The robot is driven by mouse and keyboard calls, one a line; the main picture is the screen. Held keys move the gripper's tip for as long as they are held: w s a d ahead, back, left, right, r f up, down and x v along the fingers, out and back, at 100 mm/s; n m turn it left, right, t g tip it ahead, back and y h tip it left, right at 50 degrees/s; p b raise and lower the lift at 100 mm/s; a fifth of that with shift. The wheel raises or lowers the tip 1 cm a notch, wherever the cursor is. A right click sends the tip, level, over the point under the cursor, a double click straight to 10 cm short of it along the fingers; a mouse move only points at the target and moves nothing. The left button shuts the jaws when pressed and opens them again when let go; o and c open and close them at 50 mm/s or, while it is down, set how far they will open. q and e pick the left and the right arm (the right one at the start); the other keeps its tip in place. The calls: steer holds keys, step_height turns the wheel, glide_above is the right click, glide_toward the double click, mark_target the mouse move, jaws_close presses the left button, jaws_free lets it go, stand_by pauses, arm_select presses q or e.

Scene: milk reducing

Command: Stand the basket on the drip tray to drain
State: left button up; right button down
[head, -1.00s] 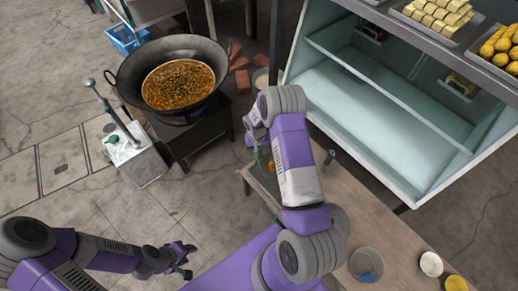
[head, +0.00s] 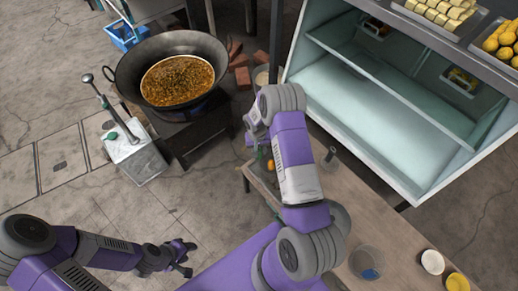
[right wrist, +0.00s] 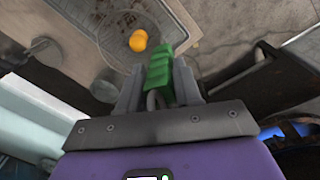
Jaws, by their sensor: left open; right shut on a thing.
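My right gripper (right wrist: 158,90) is shut on a green handle (right wrist: 160,62) in the right wrist view. The thin round rim of a wire basket (right wrist: 98,42) shows past the handle, with orange pieces (right wrist: 138,40) in or beneath it. A pale rectangular tray (right wrist: 172,14), likely the drip tray, lies behind the basket; I cannot tell whether they touch. In the head view my right arm hides most of this place, and only a bit of orange shows at the table's left end. My left gripper (head: 185,259) is open and empty above the floor at lower left.
A metal box with a lever (head: 135,155) is on the floor. On the wooden table (head: 350,210) are a clear container (head: 366,262) and small bowls (head: 432,262). A glass-shelved cabinet (head: 370,110) stands at right.

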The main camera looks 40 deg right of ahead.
steer(key=c, duration=0.7)
jaws_free()
steer(key=r+p, duration=0.1)
steer(key=r, duration=0.2)
steer(key=r+p, duration=0.1)
steer(key=r, duration=0.3)
steer(key=shift+w+a+r, duration=0.1)
steer(key=shift+a+r, duration=0.1)
steer(key=shift+r, duration=0.1)
